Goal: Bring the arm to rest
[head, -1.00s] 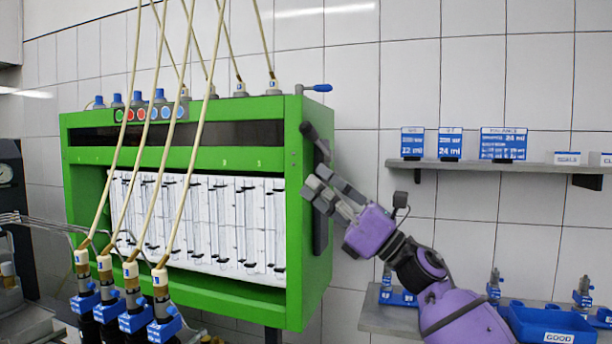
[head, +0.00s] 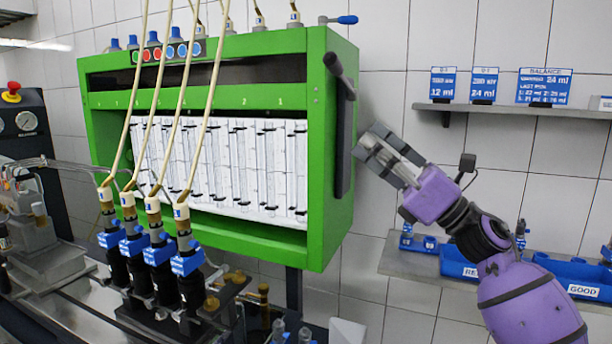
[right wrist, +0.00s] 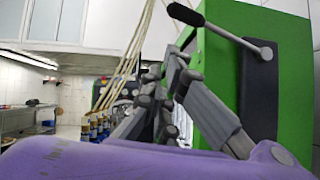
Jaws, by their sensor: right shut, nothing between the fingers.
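My right arm (head: 490,235) is purple and comes in from the lower right in the head view. My right gripper (head: 364,145) is shut and empty, just right of the green test cabinet (head: 322,190). Its fingertips point left, close to the dark lever plate on the cabinet's side, with a small gap seen between them. In the right wrist view the grey fingers (right wrist: 172,80) stand in front of the cabinet, beside the lever (right wrist: 215,28). My left gripper is not in view.
The lever handle (head: 338,70) sticks out from the cabinet's right side. Several pumps (head: 160,265) with hoses stand in front of the cabinet. A shelf with displays (head: 545,110) hangs at right. A lower shelf holds blue bins (head: 590,290). Bare wall lies between the shelves.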

